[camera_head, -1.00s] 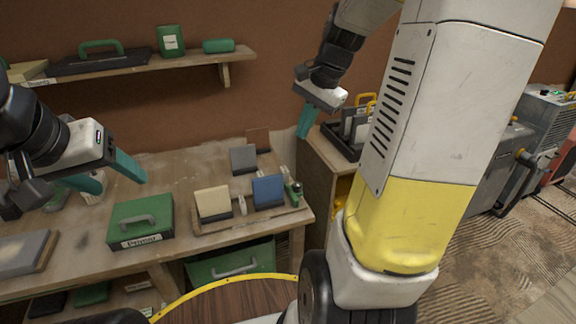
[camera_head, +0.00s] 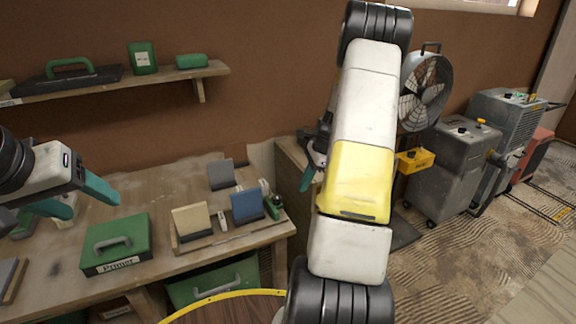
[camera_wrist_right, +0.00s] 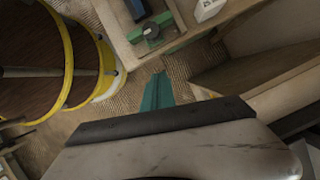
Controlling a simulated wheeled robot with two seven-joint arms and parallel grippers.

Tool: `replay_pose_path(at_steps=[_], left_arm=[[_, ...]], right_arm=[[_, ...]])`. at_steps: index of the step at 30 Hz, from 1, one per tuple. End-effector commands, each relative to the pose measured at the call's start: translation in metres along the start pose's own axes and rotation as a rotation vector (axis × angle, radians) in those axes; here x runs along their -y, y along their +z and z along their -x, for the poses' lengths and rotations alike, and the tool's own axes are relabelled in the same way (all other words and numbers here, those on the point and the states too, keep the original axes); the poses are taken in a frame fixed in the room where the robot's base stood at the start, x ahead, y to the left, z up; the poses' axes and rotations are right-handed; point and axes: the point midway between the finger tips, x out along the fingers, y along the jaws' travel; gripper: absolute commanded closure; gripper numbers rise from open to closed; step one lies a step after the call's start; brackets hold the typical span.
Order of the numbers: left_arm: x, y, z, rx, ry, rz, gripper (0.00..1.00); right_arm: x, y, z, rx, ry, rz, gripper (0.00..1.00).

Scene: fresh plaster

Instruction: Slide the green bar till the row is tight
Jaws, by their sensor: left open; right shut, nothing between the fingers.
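A wooden tray (camera_head: 240,237) on the workbench holds a cream panel (camera_head: 191,219) and a blue panel (camera_head: 247,205), with a small pale piece between them. The green bar (camera_head: 271,207), with a dark knob, is at the tray's right end, close to the blue panel. It also shows in the right wrist view (camera_wrist_right: 172,45). My left gripper (camera_head: 88,198) is open and empty above the bench's left side. My right gripper (camera_head: 308,178) is right of the tray, partly hidden by my arm. Its teal fingers are shut and empty in the right wrist view (camera_wrist_right: 157,92), apart from the bar.
A green case (camera_head: 116,243) sits left of the tray. A grey panel (camera_head: 221,174) stands behind it. A wooden cabinet (camera_head: 290,165) is just right of the bench. A shelf (camera_head: 110,85) hangs above. A fan (camera_head: 424,92) and machines stand at the right.

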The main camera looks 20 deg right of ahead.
Motion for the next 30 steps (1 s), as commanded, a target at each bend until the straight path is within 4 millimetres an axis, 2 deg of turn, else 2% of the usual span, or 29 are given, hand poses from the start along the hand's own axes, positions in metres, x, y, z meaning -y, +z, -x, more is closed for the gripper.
replay_pose_path(at_steps=[1,5,7,12,26,30], left_arm=[[0.000,0.000,0.000,0.000,0.000,0.000,0.38],[0.000,0.000,0.000,0.000,0.000,0.000,0.38],[0.000,0.000,0.000,0.000,0.000,0.000,0.38],[0.000,0.000,0.000,0.000,0.000,0.000,0.38],[0.000,0.000,0.000,0.000,0.000,0.000,0.38],[0.000,0.000,0.000,0.000,0.000,0.000,0.38]], right_arm=[[-0.002,0.000,-0.013,0.002,0.005,-0.001,1.00],[-0.001,0.000,-0.038,0.002,0.003,0.000,1.00],[0.000,0.014,-0.039,0.000,0.000,0.003,1.00],[0.000,0.032,-0.046,0.000,0.000,0.003,1.00],[0.000,0.038,-0.048,-0.001,-0.001,0.000,1.00],[-0.003,0.049,-0.053,0.001,0.002,0.004,1.00]])
